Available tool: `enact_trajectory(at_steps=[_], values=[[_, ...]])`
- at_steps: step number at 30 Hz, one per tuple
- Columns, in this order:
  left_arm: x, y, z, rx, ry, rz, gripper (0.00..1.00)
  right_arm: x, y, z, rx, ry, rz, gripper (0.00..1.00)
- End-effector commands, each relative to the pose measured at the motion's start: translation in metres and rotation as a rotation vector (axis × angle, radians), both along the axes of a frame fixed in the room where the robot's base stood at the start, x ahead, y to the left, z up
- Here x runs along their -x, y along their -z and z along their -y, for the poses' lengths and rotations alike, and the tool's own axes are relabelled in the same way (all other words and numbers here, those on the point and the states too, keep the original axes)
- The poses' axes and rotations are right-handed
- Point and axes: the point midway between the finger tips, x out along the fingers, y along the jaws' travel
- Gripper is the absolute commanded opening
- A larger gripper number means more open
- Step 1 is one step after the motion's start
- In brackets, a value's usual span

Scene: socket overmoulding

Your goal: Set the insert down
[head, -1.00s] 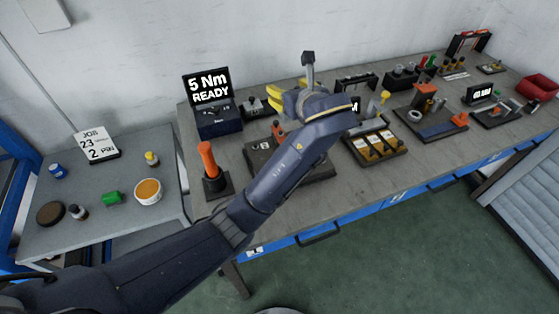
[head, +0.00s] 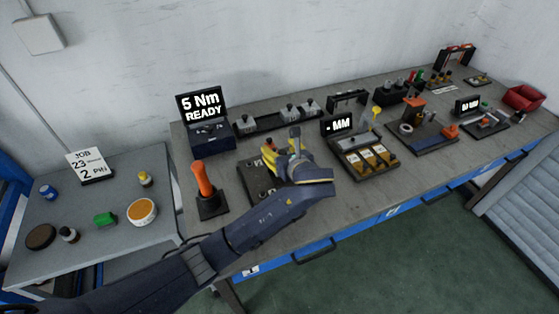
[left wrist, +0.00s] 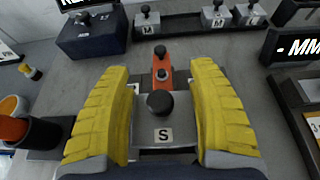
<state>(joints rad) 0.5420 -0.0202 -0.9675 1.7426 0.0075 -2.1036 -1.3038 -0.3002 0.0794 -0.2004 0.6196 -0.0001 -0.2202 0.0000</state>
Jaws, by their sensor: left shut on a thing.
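My left gripper (head: 285,150) reaches over the dark fixture plate (head: 257,186) on the bench. In the left wrist view its yellow fingers (left wrist: 163,115) are shut on the insert (left wrist: 147,145), a grey block with a black round knob and an "S" label. In the head view the gripper mostly hides the insert. An orange piece with a dark knob (left wrist: 162,70) lies just beyond the insert. I cannot tell whether the insert touches the plate. My right gripper is not in view.
A rack (head: 268,127) with several knobbed grey blocks, some marked "M", stands behind. A "5 Nm READY" unit (head: 208,130) is back left. An orange-handled tool (head: 203,180) stands left of the plate. A lit display with a tray (head: 367,163) is to the right.

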Motion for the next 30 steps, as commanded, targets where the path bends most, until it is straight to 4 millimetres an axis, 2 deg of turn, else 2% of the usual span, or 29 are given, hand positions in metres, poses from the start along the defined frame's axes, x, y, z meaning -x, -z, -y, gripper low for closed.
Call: enact_trajectory(at_steps=[10,19,30], values=[[0.000,0.013,0.000,0.000,0.000,0.002,0.13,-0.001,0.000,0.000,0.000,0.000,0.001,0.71],[0.000,0.046,0.000,0.000,0.000,0.001,0.13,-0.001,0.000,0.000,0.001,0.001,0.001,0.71],[0.000,0.049,0.000,0.001,0.001,0.001,0.13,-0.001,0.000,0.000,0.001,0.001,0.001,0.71]])
